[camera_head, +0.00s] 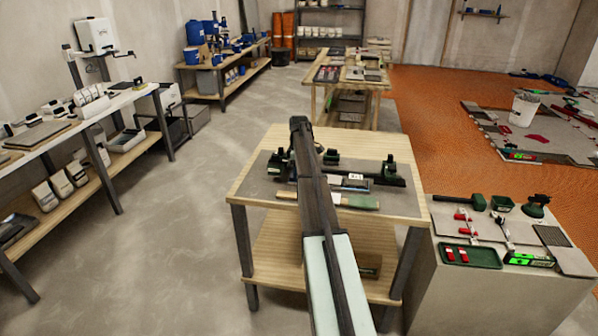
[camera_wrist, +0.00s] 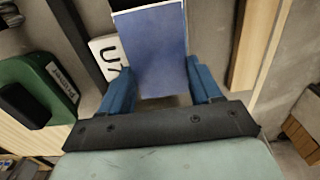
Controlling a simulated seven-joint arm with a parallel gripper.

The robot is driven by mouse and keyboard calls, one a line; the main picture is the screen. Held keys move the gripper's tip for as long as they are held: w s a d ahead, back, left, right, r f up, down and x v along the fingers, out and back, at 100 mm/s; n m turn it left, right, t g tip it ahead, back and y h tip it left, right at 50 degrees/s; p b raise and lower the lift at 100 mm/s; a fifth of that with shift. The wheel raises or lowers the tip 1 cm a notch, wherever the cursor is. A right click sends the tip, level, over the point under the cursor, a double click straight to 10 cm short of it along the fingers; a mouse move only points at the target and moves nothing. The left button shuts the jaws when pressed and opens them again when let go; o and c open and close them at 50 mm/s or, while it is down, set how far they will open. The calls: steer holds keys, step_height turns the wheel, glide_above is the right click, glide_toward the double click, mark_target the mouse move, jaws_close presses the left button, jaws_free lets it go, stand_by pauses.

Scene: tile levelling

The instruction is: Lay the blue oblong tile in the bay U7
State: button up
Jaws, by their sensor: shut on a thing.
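The blue oblong tile (camera_wrist: 150,38) is between the two blue fingers of my gripper (camera_wrist: 162,72) in the wrist view. The gripper is shut on it, and the tile sticks out ahead of the fingers toward the top edge. A white label (camera_wrist: 104,54) with a U and a partly covered second character lies just left of the tile. The tile hides part of the surface beneath, so I cannot tell whether it touches anything. In the head view my arm reaches over the wooden table, and the gripper and tile cannot be made out.
A green block (camera_wrist: 45,85) with a printed label stands left of my gripper. A grey bench (camera_head: 480,290) with tools stands at right.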

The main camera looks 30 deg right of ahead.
steer(key=o, duration=0.9)
steer(key=shift+o, duration=0.6)
steer(key=shift+r, duration=3.95)
